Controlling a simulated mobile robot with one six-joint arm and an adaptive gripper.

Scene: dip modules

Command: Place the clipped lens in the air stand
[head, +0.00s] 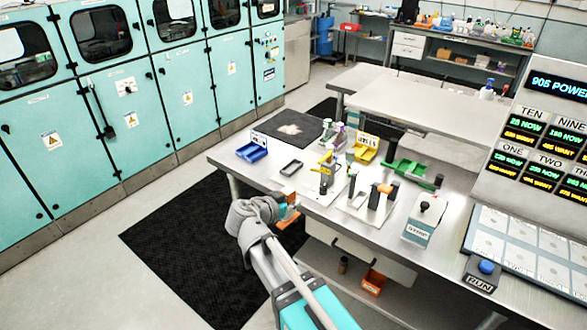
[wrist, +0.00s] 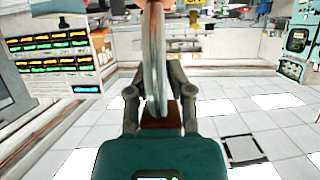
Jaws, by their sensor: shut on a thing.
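My gripper (head: 284,208) is beyond the front left edge of the steel table in the head view, lower than the tools on it. In the wrist view my gripper (wrist: 160,110) is shut on a thin, pale, upright disc seen edge-on, the clipped lens (wrist: 153,55). A brown piece (wrist: 160,118) shows at its lower end between the fingers. In the head view the held thing is small and partly hidden; an orange-brown part (head: 290,213) shows at the fingers. A stand with a yellow label (head: 327,170) is on the table; I cannot read whether it is the air stand.
The steel table (head: 230,160) holds a blue tray (head: 252,151), a dark-rimmed tray (head: 291,167), a yellow bin (head: 364,155), a green rack (head: 412,174) and a white-based fixture (head: 372,200). A box marked STRIP (head: 422,222) stands on the right.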

